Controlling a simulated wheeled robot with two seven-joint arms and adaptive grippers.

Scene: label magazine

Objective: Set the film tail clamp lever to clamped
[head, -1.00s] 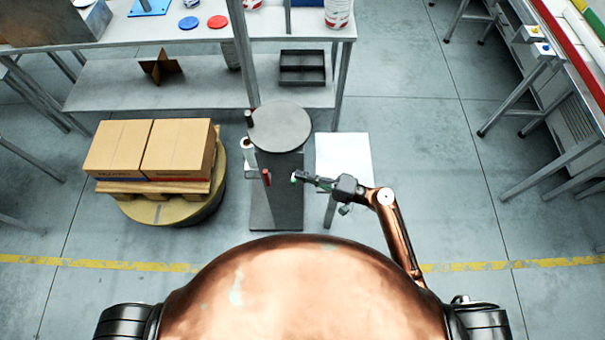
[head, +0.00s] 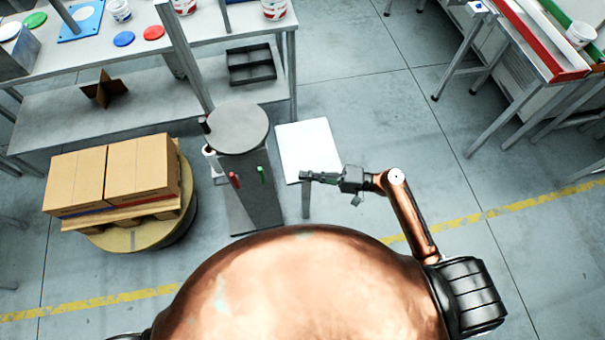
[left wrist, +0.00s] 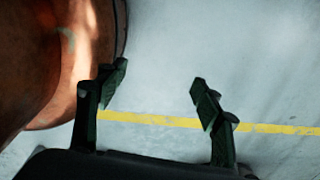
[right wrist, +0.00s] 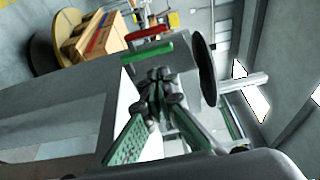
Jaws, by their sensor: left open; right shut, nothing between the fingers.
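A grey machine column (head: 250,195) with a round top stands ahead of me. Its near face carries a red lever (head: 235,180) and a green lever (head: 262,174), side by side; which one is the tail clamp lever is not marked. In the right wrist view the red lever (right wrist: 147,33) and green lever (right wrist: 147,52) lie parallel beyond the fingers. My right gripper (head: 304,176) is shut and empty, to the right of the green lever and apart from it. My left gripper (left wrist: 158,78) is open and empty over bare floor, out of the head view.
A white-topped stand (head: 308,150) is just right of the column, close to my right gripper. Cartons (head: 143,167) on a pallet sit on a round turntable (head: 165,232) at the left. A workbench (head: 205,45) stands behind.

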